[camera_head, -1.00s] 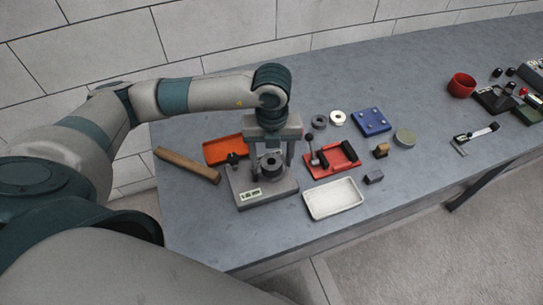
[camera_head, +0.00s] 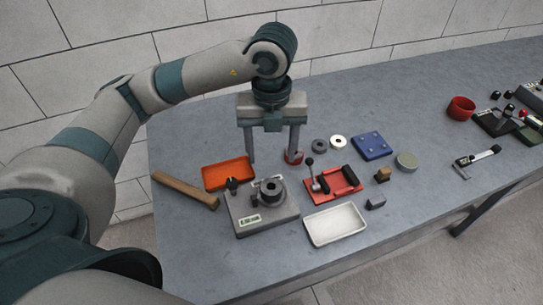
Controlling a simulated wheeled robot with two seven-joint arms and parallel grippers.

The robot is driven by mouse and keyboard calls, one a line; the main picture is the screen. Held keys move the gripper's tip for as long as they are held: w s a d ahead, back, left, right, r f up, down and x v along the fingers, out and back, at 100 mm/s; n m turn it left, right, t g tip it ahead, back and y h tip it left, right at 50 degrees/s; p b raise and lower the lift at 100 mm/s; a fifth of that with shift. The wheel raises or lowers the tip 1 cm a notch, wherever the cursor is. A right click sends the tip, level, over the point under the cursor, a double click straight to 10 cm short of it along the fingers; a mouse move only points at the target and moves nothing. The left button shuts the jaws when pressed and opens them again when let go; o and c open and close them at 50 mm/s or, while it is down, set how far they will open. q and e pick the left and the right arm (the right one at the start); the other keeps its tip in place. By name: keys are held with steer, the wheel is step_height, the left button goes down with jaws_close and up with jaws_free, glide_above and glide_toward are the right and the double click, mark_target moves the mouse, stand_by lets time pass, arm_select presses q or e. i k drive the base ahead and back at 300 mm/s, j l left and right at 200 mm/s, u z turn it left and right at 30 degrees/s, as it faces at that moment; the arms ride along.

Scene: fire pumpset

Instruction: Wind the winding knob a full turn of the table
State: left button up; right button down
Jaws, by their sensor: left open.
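A grey box-shaped unit (camera_head: 275,219) stands on the table with a pale label on its front. A dark round table (camera_head: 270,189) with a hole in its middle sits on top. A small black knob (camera_head: 233,184) stands at the unit's left rear corner, and a smaller dark peg (camera_head: 254,200) stands beside the round table. I cannot tell for sure which of these is the winding knob. My left gripper (camera_head: 272,160) is open and empty, fingers pointing down, above and behind the unit, apart from the knob. My right gripper is not in view.
An orange tray (camera_head: 229,174) and a wooden bar (camera_head: 185,190) lie left of the unit. A red fixture (camera_head: 333,184) with a lever and a white tray (camera_head: 335,224) lie right. Blue block (camera_head: 371,145) stands farther right.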

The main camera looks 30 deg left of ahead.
mark_target(232, 184)
steer(key=u, duration=1.2)
